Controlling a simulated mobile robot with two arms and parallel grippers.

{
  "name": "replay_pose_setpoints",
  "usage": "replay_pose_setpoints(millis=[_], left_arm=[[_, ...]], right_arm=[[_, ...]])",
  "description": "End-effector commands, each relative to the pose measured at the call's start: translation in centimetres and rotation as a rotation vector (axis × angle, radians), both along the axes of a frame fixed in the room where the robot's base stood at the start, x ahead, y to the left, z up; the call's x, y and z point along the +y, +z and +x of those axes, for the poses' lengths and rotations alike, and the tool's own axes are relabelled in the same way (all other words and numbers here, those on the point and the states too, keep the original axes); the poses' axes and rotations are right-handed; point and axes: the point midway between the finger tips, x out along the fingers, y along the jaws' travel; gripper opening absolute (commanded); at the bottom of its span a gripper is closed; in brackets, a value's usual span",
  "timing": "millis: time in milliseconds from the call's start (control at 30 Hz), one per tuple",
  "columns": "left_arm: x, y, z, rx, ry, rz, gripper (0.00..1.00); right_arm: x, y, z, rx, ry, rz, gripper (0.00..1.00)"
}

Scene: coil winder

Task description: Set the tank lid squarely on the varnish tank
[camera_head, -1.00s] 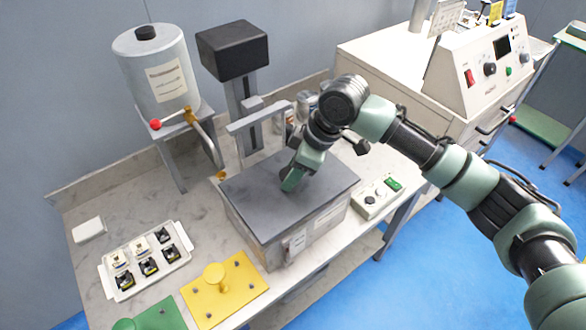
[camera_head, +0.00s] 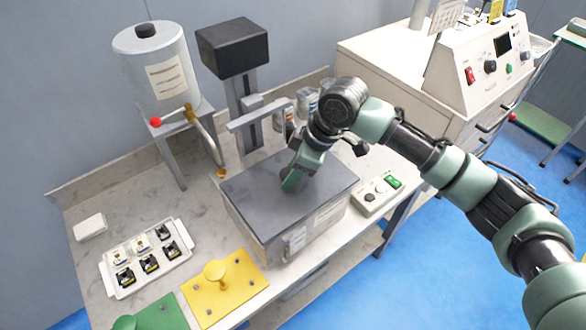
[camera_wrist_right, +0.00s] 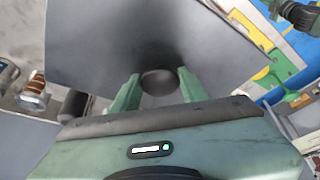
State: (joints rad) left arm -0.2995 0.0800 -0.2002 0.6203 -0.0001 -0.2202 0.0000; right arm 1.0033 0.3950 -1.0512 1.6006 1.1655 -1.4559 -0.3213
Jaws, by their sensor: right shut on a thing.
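The tank lid (camera_head: 262,199) is a flat dark grey plate over the top of the pale metal varnish tank (camera_head: 322,222). Its edges run roughly along the tank walls; I cannot tell whether it is fully seated. My right gripper (camera_head: 290,181) is over the middle of the lid. In the right wrist view, my right gripper (camera_wrist_right: 159,82) has its green fingers on both sides of the round dark lid knob (camera_wrist_right: 159,83) and is shut on it. What seems to be my left gripper (camera_wrist_right: 299,14) shows at that view's upper right corner; its jaws are unclear.
A dark-headed column (camera_head: 234,47) with a grey bracket stands behind the tank. A control box (camera_head: 377,195) stands right of it. A yellow plate with a knob (camera_head: 240,292) and a white tray of small parts (camera_head: 184,262) lie left. A metal canister (camera_head: 140,80) stands at the back.

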Motion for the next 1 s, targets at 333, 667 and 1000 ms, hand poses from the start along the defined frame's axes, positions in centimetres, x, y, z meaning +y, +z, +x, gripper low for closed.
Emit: replay_pose_setpoints(millis=[333, 667, 1000], left_arm=[[0.0, -0.1, 0.0, 0.0, 0.001, 0.0, 0.0], [0.0, -0.1, 0.0, 0.001, 0.001, 0.0, 0.0], [0.0, -0.8, -0.1, 0.001, 0.001, 0.0, 0.0]], right_arm=[[0.1, -0.7, 0.0, -0.001, 0.0, 0.003, 0.0], [0.0, -0.8, 0.0, 0.0, 0.0, 0.001, 0.69], [-1.1, 1.7, -0.2, -0.004, -0.002, 0.001, 0.69]])
